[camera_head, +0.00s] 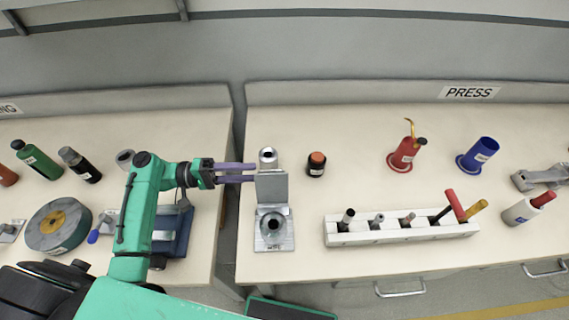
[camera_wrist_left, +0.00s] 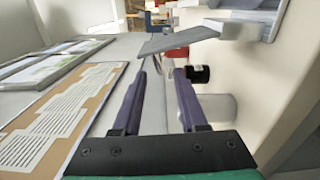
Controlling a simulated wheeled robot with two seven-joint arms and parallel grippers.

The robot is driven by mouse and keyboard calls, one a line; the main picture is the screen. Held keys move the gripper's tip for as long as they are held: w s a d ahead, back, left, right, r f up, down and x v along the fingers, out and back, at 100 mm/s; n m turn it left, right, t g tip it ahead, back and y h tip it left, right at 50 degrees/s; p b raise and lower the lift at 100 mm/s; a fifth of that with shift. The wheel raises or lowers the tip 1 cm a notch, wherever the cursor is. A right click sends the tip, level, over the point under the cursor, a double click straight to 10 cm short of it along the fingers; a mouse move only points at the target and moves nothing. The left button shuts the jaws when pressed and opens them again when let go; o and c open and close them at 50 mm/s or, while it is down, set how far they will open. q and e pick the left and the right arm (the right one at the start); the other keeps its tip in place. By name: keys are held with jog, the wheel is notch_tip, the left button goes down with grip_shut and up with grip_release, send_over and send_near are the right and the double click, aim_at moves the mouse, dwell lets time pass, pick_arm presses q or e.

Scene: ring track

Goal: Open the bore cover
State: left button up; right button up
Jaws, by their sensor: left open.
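The bore cover (camera_head: 271,187) is a flat grey metal plate. It stands upright at the back edge of the bore block (camera_head: 262,243), whose dark round bore (camera_head: 274,224) is uncovered. In the left wrist view a grey plate, seemingly the cover (camera_wrist_left: 178,41), shows tilted beyond the fingertips. My left gripper (camera_head: 254,172) reaches in from the left, with two purple fingers apart and nothing between them. Its tips are by the cover's upper left edge; I cannot tell if they touch it. It also shows in the left wrist view (camera_wrist_left: 160,72). My right gripper is not in view.
A metal cylinder (camera_head: 268,157) stands just behind the cover, near the fingertips. A black jar with an orange top (camera_head: 316,164) is to its right. A white rack (camera_head: 400,234) with several tools lies to the right. A gap separates the two benches.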

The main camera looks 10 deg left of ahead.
aim_at(280, 170)
pick_arm(q)
jog(key=p+x, duration=0.1)
jog(key=x, duration=0.3)
jog(key=p+x, duration=0.1)
jog(key=x, duration=0.3)
jog(key=shift+w+d+r, duration=0.1)
jog(key=shift+w+d, duration=0.1)
jog(key=shift+w, duration=0.05)
jog(key=shift+d, duration=0.55)
jog(key=shift+w, duration=0.1)
grip_shut()
jog(key=shift+f, duration=0.35)
